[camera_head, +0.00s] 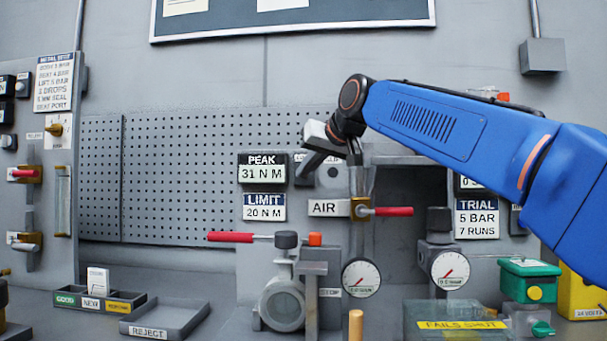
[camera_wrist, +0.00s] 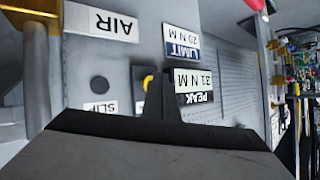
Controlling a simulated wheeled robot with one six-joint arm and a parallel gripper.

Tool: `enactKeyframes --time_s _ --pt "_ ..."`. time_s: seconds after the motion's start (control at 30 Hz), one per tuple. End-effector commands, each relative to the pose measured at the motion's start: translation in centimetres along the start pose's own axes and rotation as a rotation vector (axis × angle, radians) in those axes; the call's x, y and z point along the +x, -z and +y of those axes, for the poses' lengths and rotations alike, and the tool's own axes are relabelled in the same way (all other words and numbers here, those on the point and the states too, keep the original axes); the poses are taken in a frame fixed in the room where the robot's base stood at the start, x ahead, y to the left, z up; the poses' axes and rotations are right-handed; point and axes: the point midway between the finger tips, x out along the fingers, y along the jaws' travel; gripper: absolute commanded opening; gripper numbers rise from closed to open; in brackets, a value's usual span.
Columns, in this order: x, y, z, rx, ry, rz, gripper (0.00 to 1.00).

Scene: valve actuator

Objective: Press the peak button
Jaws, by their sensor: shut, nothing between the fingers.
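The PEAK display (camera_head: 262,169) reads 31 N M on the grey panel. It shows upside down in the wrist view (camera_wrist: 194,84). Beside it in the wrist view is a dark button with a yellow ring (camera_wrist: 148,80), partly covered by my finger; in the head view my gripper hides it. Its own label is mostly hidden. My gripper (camera_head: 304,177) is shut and empty in front of the panel, just right of the PEAK display. Its fingertip (camera_wrist: 161,72) overlaps the ringed button's edge in the wrist view. I cannot tell whether it touches.
A dark round button (camera_wrist: 100,89) sits by the SLIP label (camera_wrist: 98,106). The LIMIT plate (camera_head: 264,207) reads 20 N M. The AIR label (camera_head: 329,208) and red-handled valve (camera_head: 392,211) are below my gripper. Another red lever (camera_head: 231,237) sticks out left.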

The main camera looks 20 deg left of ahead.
Motion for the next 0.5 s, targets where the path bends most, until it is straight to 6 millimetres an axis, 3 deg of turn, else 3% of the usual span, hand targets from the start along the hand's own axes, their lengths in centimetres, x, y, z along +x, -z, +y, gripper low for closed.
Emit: enactKeyframes --time_s 0.5 --pt "0.37 0.25 0.26 0.0 0.0 0.0 0.0"
